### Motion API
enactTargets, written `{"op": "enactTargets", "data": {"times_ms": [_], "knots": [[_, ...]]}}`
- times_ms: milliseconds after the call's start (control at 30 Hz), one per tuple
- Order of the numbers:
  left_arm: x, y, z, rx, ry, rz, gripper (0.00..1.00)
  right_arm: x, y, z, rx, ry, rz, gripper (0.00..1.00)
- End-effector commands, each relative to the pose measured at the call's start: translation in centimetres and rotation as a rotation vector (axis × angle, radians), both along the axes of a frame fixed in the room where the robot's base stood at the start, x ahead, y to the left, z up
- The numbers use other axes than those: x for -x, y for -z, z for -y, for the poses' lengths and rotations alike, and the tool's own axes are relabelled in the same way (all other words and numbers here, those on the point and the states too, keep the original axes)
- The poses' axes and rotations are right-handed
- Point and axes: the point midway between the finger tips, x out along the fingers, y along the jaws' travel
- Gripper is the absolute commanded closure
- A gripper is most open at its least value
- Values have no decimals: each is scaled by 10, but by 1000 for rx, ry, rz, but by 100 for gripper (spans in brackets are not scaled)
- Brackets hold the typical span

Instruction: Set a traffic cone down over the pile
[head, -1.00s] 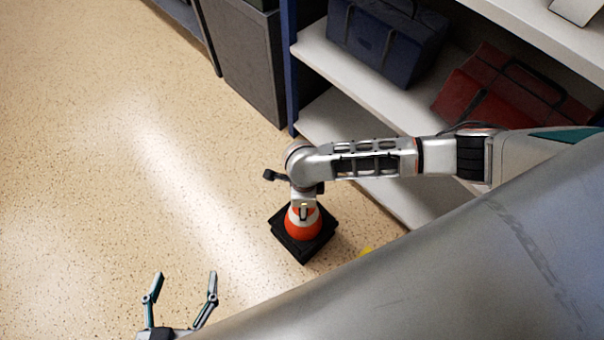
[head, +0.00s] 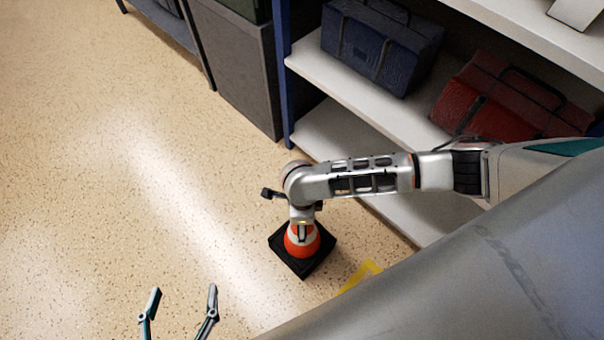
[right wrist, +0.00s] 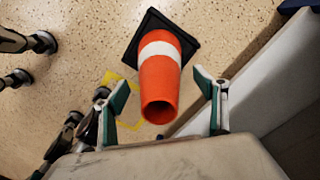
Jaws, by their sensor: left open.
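An orange traffic cone (head: 301,243) with a white band and a black square base (head: 303,266) stands on the floor below my right arm. In the right wrist view the cone (right wrist: 160,85) shows its open top toward the camera. My right gripper (right wrist: 167,106) is open, its two fingers on either side of the cone top with gaps visible. In the head view my right gripper (head: 303,230) is over the cone and partly hides it. Only one base outline shows; I cannot tell whether other cones are nested under it. My left gripper (head: 182,300) is open and empty.
A yellow floor marking (head: 362,276) lies beside the cone and shows also in the right wrist view (right wrist: 109,78). A white shelf unit (head: 345,140) with a blue bag (head: 380,45) and a red bag (head: 495,100) stands at right. The floor at left is clear.

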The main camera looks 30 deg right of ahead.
Motion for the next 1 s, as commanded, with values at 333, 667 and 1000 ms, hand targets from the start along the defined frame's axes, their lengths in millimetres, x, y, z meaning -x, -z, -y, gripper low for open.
{"op": "enactTargets", "data": {"times_ms": [333,667,1000], "knots": [[4,6,1,-3,3,-13,32,2,0,1,3,0,-3,29],[2,4,0,-3,1,-10,32,0,-54,1,0,-3,1,29],[2,4,0,-2,0,-9,32,0,-109,1,0,-1,0,29]]}}
